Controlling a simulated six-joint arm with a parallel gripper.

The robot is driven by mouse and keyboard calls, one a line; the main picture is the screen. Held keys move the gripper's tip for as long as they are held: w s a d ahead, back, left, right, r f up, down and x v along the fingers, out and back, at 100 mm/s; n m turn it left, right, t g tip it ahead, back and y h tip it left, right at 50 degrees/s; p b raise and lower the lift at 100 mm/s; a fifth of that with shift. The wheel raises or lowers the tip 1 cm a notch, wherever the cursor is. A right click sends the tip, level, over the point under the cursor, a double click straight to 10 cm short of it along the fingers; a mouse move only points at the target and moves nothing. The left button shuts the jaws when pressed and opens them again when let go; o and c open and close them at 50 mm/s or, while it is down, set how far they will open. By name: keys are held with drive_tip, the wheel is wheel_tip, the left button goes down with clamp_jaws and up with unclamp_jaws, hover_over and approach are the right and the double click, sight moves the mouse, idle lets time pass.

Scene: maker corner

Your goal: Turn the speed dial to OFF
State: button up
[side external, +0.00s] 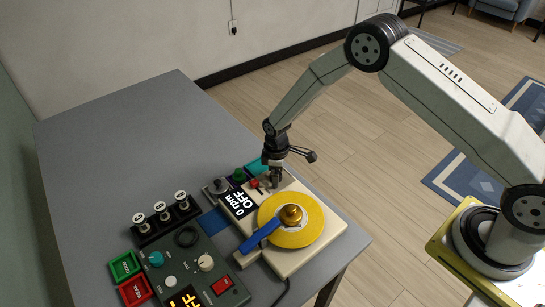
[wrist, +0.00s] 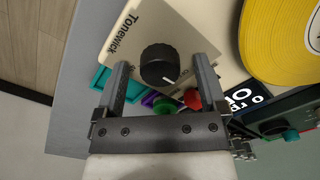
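The speed dial (wrist: 157,62) is a round black knob with a white pointer mark, on the cream turntable (wrist: 110,48) lettered Tonewick. In the wrist view its mark points toward the lower right. My gripper (wrist: 160,60) is open, with one finger on each side of the dial and a visible gap on both sides. In the side view my gripper (side external: 274,181) is low over the back corner of the turntable (side external: 325,232) and hides most of the dial. The display (side external: 239,202) reads 0 rpm OFF; it shows partly in the wrist view (wrist: 243,97).
A yellow disc (side external: 315,235) with a brass knob (side external: 291,214) and a blue arm (side external: 260,234) lie beside the dial. Red (side external: 254,184) and green (side external: 239,175) parts stand close to my gripper. A control box (side external: 190,262) stands in front. The grey table (side external: 125,140) is clear behind.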

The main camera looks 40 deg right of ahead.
drive_tip(key=shift+r, duration=0.2)
drive_tip(key=shift+r, duration=3.7)
drive_tip(key=shift+s+d+r, duration=0.15)
drive_tip(key=shift+s+r, duration=0.05)
drive_tip(key=shift+r, duration=0.25)
drive_tip(key=s+d+r+m+t, duration=0.1)
drive_tip(key=s+d+r+m, duration=0.1)
drive_tip(key=s, duration=0.5)
drive_tip(key=s+d+r+m, duration=0.2)
drive_tip(key=s+r+m, duration=0.2)
drive_tip(key=s+r, duration=0.2)
drive_tip(key=s+d+r+m+t, duration=0.1)
drive_tip(key=s+d+r+m, duration=0.1)
drive_tip(key=s, duration=0.6)
wheel_tip(320, 180, up, 3)
drive_tip(key=shift+s+d+f+m+t, duration=0.2)
drive_tip(key=shift+m+t, duration=0.1)
drive_tip(key=shift+m, duration=0.3)
